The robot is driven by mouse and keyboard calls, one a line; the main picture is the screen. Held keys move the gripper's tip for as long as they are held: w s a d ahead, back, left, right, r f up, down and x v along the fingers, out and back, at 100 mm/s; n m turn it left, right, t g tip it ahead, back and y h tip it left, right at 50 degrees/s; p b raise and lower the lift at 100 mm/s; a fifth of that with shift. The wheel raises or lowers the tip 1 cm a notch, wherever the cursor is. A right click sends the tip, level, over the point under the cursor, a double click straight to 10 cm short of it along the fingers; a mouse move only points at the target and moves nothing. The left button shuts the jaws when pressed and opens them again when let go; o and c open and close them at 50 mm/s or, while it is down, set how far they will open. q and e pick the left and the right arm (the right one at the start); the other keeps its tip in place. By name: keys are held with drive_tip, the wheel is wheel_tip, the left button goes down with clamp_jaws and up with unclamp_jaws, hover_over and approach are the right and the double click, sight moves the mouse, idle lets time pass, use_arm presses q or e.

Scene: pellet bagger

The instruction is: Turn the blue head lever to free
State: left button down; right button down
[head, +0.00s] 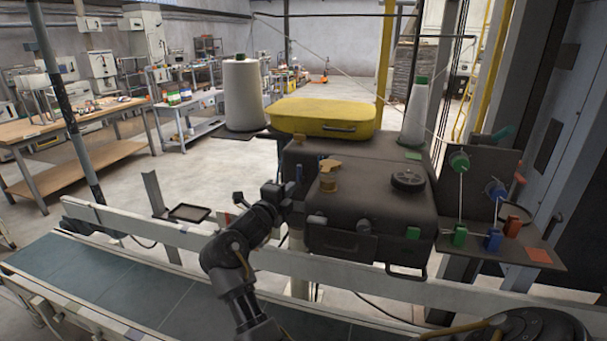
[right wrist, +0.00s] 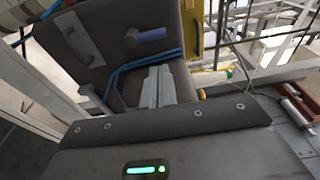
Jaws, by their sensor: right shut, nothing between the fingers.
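The blue head lever (right wrist: 150,35) shows in the right wrist view as a short blue handle with a dark hub on the side of the dark machine head. It lies roughly level in the picture. My right gripper (right wrist: 160,72) is shut and empty; its grey fingers point toward the panel below the lever and appear apart from it. In the head view my right gripper (head: 279,192) is at the left side of the machine head (head: 370,213). A small blue piece shows beside it there, but I cannot tell if it is the lever. My left gripper is not in view.
Blue hoses (right wrist: 120,72) run close behind my fingers. A yellow cover (head: 322,117) and white thread cones (head: 243,92) stand behind the head. Green, blue and red thread guides (head: 493,240) are at the right. A conveyor (head: 110,290) and white rail run in front.

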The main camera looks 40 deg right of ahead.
sight(300, 174)
drive_tip(key=shift+w, duration=0.1)
drive_tip(key=shift+p+x, duration=2.25)
drive_tip(key=shift+x, duration=2.75)
drive_tip(key=shift+f, duration=0.1)
